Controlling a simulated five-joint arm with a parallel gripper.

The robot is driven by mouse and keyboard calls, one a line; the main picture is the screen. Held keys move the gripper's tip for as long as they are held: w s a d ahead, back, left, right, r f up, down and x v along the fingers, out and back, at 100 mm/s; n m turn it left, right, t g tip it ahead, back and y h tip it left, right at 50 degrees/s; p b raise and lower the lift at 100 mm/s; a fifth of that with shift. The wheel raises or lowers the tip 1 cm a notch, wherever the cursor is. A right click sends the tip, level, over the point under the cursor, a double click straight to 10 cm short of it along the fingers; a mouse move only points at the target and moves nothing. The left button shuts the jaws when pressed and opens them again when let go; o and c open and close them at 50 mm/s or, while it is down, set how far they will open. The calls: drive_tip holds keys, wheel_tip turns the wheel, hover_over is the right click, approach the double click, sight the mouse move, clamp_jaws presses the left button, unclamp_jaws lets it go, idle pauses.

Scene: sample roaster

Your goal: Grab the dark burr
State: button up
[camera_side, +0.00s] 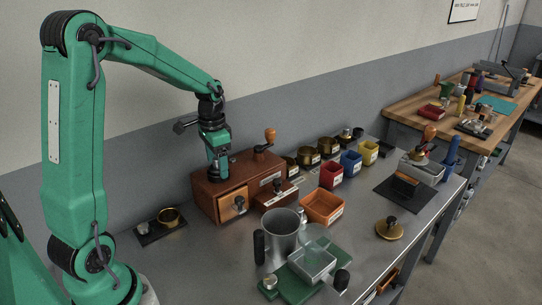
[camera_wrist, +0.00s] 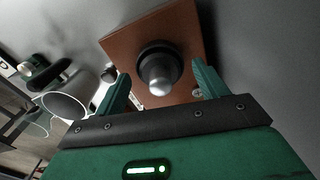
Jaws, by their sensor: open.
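The dark burr (camera_wrist: 150,52) shows in the wrist view as a round black piece with a silver tip, on top of a brown wooden box (camera_wrist: 188,30). My gripper (camera_wrist: 160,72) is open, with one green finger to each side of the burr in that view. I cannot tell how far above it the fingertips are. In the side view my gripper (camera_side: 218,174) points down over the left part of the wooden box (camera_side: 206,197), and I cannot make out the burr there.
The box has a crank with a wooden knob (camera_side: 270,135) to the right of my gripper. An orange bin (camera_side: 322,208), a metal jug (camera_side: 281,237) and several coloured cups stand to the right. A dark tray (camera_side: 150,238) lies front left. Bare bench shows between them.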

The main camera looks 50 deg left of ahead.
idle(0.3)
drive_tip(key=c, duration=1.3)
drive_tip(key=shift+o, duration=0.2)
drive_tip(key=shift+r, duration=0.15)
drive_tip(key=shift+r, duration=0.45)
wheel_tip(320, 180, up, 3)
drive_tip(key=shift+r, duration=0.15)
drive_tip(key=s+d+r, duration=0.1)
drive_tip(key=d+r, duration=0.5)
drive_tip(key=d, duration=0.5)
drive_tip(key=shift+s+d+r, duration=0.25)
drive_tip(key=shift+d+r, duration=0.05)
